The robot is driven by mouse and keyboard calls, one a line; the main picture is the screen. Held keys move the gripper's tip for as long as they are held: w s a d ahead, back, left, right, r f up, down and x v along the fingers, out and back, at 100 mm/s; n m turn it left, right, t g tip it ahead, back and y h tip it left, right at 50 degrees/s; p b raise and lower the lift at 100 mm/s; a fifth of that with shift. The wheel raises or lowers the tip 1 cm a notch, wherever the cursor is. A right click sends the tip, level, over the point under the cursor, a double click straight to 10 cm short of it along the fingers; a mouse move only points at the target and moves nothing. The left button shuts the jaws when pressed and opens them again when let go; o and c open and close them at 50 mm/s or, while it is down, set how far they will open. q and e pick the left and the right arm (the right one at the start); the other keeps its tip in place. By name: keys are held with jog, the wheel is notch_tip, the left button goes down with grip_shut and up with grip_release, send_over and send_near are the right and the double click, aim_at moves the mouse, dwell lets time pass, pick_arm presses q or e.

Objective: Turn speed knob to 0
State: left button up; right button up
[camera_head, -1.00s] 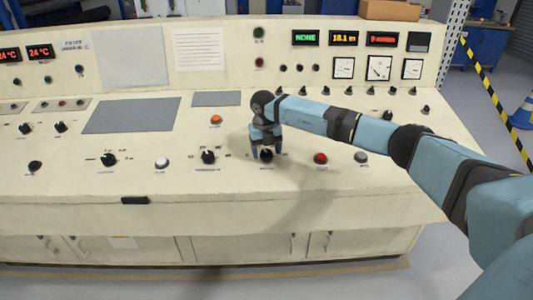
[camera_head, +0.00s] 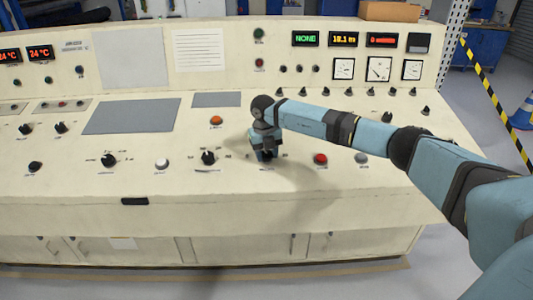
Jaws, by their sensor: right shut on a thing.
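My right gripper (camera_head: 266,153) points down onto the sloped front of the cream control console (camera_head: 130,215). My left gripper is not in view.
A red button (camera_head: 320,159) and a grey button (camera_head: 361,158) lie right of the gripper. Another black knob (camera_head: 208,157) and a white button (camera_head: 162,164) lie left. An orange button (camera_head: 216,120) is behind. Displays and gauges line the back panel.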

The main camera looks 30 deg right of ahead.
jog(key=n, duration=0.2)
jog(key=shift+r+n+h+p, duration=0.1)
jog(key=shift+n+h+p, duration=0.2)
jog(key=n, duration=0.3)
jog(key=shift+h, duration=0.4)
pick_arm(q)
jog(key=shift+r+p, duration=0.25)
jog(key=shift+p, duration=0.15)
pick_arm(e)
jog(key=shift+n+h, duration=0.3)
jog(key=shift+n, duration=1.4)
jog(key=o, duration=0.9)
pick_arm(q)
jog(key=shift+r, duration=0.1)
pick_arm(e)
jog(key=v, duration=1.3)
jog(key=shift+s+a+r, duration=0.1)
jog(key=shift+a+r, duration=0.05)
jog(key=shift+r, duration=0.2)
